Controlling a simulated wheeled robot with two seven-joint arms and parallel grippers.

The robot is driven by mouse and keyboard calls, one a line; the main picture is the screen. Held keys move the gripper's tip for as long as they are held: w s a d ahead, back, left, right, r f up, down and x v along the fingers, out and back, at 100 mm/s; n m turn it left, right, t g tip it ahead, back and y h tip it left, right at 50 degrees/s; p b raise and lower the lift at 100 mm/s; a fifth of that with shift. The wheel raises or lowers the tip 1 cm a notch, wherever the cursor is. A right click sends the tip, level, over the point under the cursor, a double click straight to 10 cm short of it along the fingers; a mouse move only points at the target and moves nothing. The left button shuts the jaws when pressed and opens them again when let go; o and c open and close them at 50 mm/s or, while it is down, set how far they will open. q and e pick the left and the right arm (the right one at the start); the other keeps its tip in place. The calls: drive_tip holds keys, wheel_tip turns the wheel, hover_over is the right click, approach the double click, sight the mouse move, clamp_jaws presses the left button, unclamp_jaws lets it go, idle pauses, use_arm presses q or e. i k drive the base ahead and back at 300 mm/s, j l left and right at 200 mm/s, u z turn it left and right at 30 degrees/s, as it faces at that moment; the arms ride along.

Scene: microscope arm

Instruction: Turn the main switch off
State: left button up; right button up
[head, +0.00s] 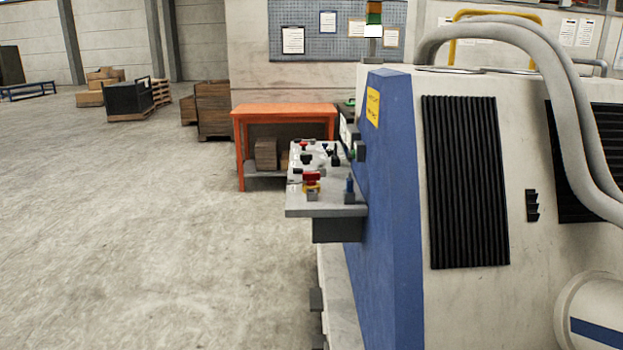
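A grey control panel (326,210) juts out to the left from the blue end (392,200) of a large machine. Several small switches and knobs stand on it. One near its front edge has a red top (312,177) on a yellow base, which may be the main switch. A blue-and-black control (349,190) stands to the right of it. More red, black and white controls lie farther back on the panel. They are too small to tell their settings. Neither of my grippers is in view.
The white machine body (470,80) with black vents and thick grey hoses (575,130) fills the right side. An orange table (285,109) stands behind the panel. Crates (212,110) and boxes are at the back left. The concrete floor (130,230) to the left is clear.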

sight(310, 178)
drive_tip(key=j, duration=0.35)
drive_tip(key=i+j, duration=0.15)
drive_tip(key=j, duration=0.2)
drive_tip(key=i+j, duration=0.2)
drive_tip(key=j, duration=0.15)
drive_tip(key=i+j+z, duration=0.1)
drive_tip(key=j, duration=0.3)
drive_tip(key=i+j+z, duration=0.1)
drive_tip(key=i+j, duration=0.15)
drive_tip(key=j, duration=0.15)
drive_tip(key=i+j+z, duration=0.1)
drive_tip(key=i, duration=0.75)
drive_tip(key=i+l, duration=0.35)
drive_tip(key=i, duration=0.2)
drive_tip(key=l+z, duration=0.05)
